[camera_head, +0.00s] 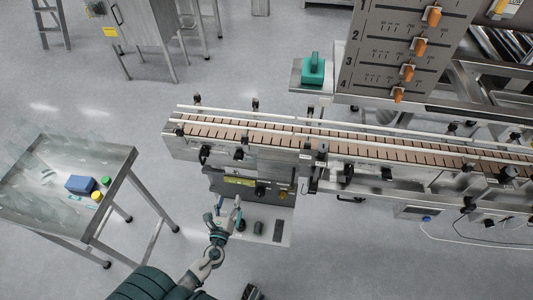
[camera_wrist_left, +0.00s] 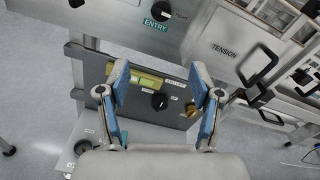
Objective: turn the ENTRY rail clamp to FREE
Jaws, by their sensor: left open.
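The ENTRY rail clamp is a black knob (camera_wrist_left: 158,12) on the grey conveyor side, at the top edge of the left wrist view. My left gripper (camera_head: 229,203) is open and empty in the head view, in front of the control panel below the conveyor. In the left wrist view its two blue-padded fingers (camera_wrist_left: 158,80) stand apart, below the knob and not touching it. My right gripper is not in view.
The control panel (camera_wrist_left: 140,104) has a black selector knob (camera_wrist_left: 159,101) and a yellow knob (camera_wrist_left: 191,110). A TENSION label (camera_wrist_left: 223,50) and black handle (camera_wrist_left: 265,68) are to the right. The conveyor (camera_head: 330,143) runs behind. A steel table (camera_head: 35,205) stands left, with clear floor between.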

